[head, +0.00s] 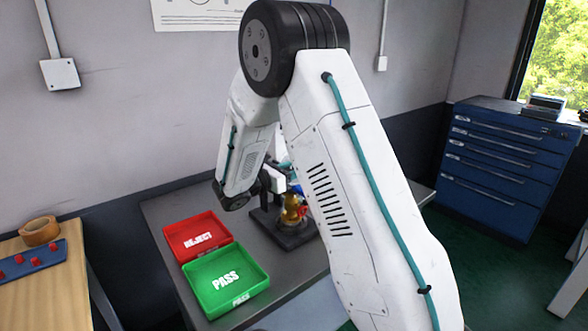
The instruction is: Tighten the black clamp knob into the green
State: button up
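A brass-coloured valve body (290,209) stands on a dark fixture base (292,236) on the grey bench. My arm crosses in front of the fixture and hides its right side and much of its top. I cannot make out the black clamp knob or a green mark on it. The end of my arm reaches down to the fixture, by the valve. My gripper's fingers cannot be made out behind my arm, so their opening and any contact are hidden.
A red REJECT tray (180,228) and a green PASS tray (196,279) sit left of the fixture on the bench (160,206). A wooden table (62,300) with a tape roll (39,231) is at far left. A blue drawer cabinet (500,170) stands at right.

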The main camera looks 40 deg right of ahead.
jog(key=shift+s+m+g+y, duration=0.1)
jog(key=shift+m+g+y, duration=0.1)
jog(key=shift+m+g, duration=1.15)
jog(key=shift+s+m+g+y, duration=0.15)
jog(key=shift+m+g, duration=0.6)
jog(key=shift+g, duration=1.2)
jog(key=o, duration=1)
jog(key=shift+c, duration=0.2)
jog(key=v, duration=0.8)
